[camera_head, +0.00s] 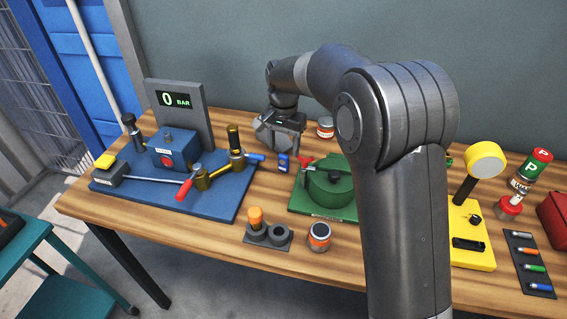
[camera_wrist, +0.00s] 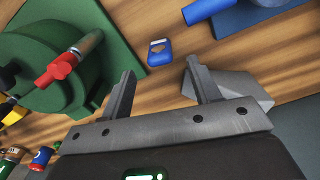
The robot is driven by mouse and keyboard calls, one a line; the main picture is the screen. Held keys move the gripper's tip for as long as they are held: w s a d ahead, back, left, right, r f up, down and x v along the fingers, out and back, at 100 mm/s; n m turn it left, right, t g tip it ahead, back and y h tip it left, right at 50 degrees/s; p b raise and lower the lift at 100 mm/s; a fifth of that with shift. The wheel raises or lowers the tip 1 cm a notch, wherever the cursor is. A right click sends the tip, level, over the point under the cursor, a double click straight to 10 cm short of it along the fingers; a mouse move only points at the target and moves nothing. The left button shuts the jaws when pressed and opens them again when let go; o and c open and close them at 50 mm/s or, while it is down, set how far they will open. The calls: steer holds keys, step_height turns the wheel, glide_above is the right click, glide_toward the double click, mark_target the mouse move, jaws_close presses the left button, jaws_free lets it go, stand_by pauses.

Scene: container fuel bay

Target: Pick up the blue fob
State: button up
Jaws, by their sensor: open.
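The blue fob (camera_head: 283,163) lies on the wooden table between the blue-based pressure rig and the green-based device. It also shows in the wrist view (camera_wrist: 159,53), flat on the wood, with a small pale patch on its face. My gripper (camera_head: 284,146) is at the back of the table, close to the fob. In the wrist view my gripper (camera_wrist: 160,80) has its two fingers spread apart with nothing between them. The fob lies just beyond the fingertips, roughly midway between them. I cannot tell the exact height of the fingertips above the table.
The green device (camera_head: 325,190) with a red-handled valve stands right of the fob. The blue rig (camera_head: 215,190), with its blue-tipped lever pointing towards the fob, stands left. A small jar (camera_head: 325,127) is behind. An orange-topped holder (camera_head: 268,236) and another jar (camera_head: 319,237) stand in front.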

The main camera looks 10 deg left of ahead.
mark_target(283, 155)
steer(key=shift+f, duration=3.6)
steer(key=shift+c, duration=0.5)
steer(key=c, duration=0.9)
steer(key=shift+r, duration=0.15)
steer(key=shift+c, duration=0.2)
